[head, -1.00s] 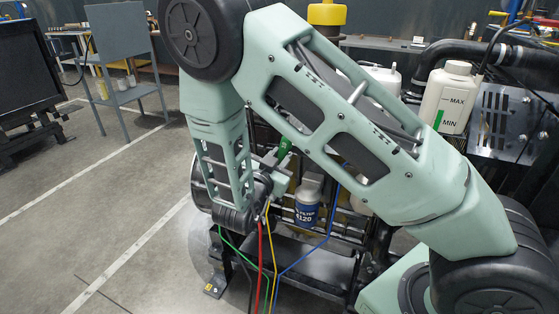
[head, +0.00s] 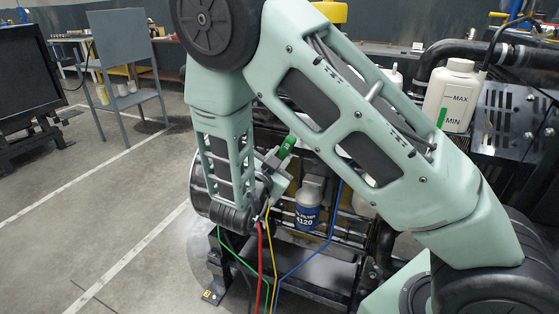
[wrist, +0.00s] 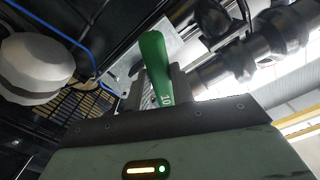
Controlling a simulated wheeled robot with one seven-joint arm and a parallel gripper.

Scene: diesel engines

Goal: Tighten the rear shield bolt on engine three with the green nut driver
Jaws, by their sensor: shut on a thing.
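My gripper (wrist: 161,88) is shut on the green nut driver (wrist: 153,60), holding it by its green handle, which bears a white "10" in the wrist view. The handle also shows in the head view (head: 287,145), tilted, beside the engine. The tip of the driver is hidden in both views. The engine (head: 335,230) stands behind my arm, which covers much of it. I cannot make out the rear shield bolt. A perforated metal shield (head: 515,115) shows at the right, but I cannot tell whether the bolt belongs to it.
A blue-labelled filter (head: 308,205) and red, yellow, green and blue lines (head: 262,260) are close to my gripper. A white coolant bottle (head: 452,95) stands at the upper right. A grey cart (head: 125,65) is back left. The floor at left is clear.

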